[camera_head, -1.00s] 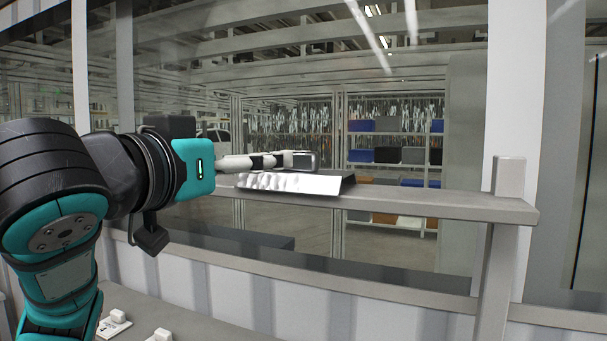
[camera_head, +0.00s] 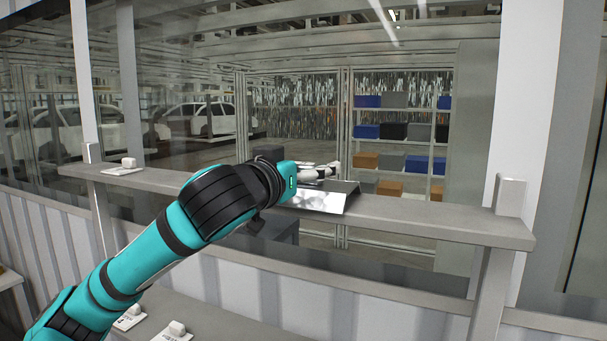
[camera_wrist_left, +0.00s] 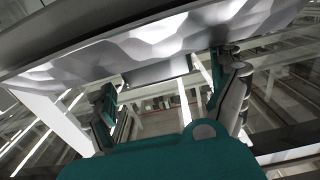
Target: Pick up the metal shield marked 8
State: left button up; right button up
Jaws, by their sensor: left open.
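A shiny silver metal shield (camera_head: 318,200), a bent sheet with sloped sides, lies on the upper grey shelf. No number can be read on it. My left arm reaches in from the left, and its wrist covers the shield's left end. My left gripper (camera_head: 328,168) is just above and behind the shield, small and partly hidden by it. In the left wrist view, the gripper (camera_wrist_left: 165,98) has its fingers spread with nothing between them. The shield's wavy reflective surface (camera_wrist_left: 140,48) fills the top of that view, close to the fingers. My right gripper is not shown.
The grey upper shelf (camera_head: 430,215) is bare right of the shield up to a post (camera_head: 510,195). A white tag with a knob (camera_head: 124,167) sits at its left end. Similar white tags (camera_head: 174,331) lie on the lower shelf. Glass stands behind.

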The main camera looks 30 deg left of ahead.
pick_arm(q)
jog(key=shift+w, duration=0.8)
jog(key=shift+s, duration=0.1)
jog(key=c, duration=1.7)
jog(key=shift+c, duration=0.5)
jog(key=shift+r, duration=0.1)
